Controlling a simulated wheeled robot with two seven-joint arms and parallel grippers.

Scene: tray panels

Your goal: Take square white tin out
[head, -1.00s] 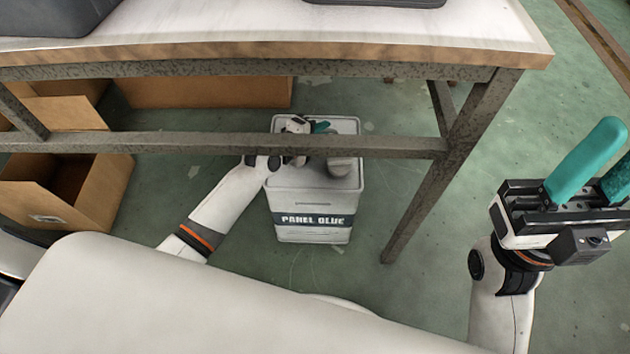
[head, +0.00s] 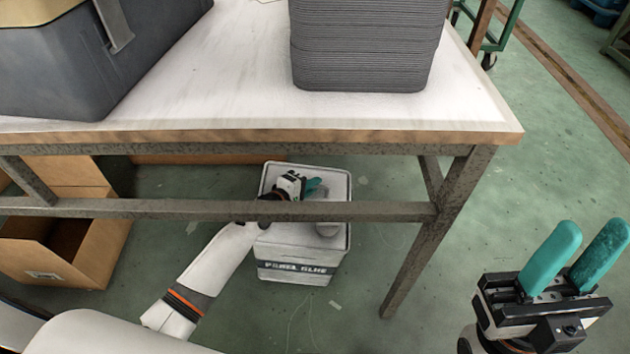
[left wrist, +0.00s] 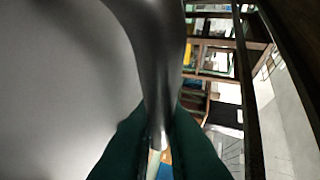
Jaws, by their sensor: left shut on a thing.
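The square white tin (head: 300,250), labelled PANEL GLUE, is under the table, behind its lower rail, which crosses in front of its top. It looks upright; I cannot tell whether it stands on the floor or is slightly lifted. A grey round cap shows on its lid. My left gripper (head: 312,187) reaches under the table and is shut on the tin at its top. In the left wrist view, the teal fingers (left wrist: 158,150) close around a thin grey metal strip, seemingly its handle. My right gripper (head: 588,238) is empty, fingers apart, at right, clear of the table.
The table (head: 240,90) has a wooden edge, a metal rail (head: 380,211) and a slanting leg (head: 425,250) right of the tin. A stack of grey trays (head: 365,45) and a dark bin (head: 60,70) stand on top. An open carton (head: 95,250) lies left. Floor in front is clear.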

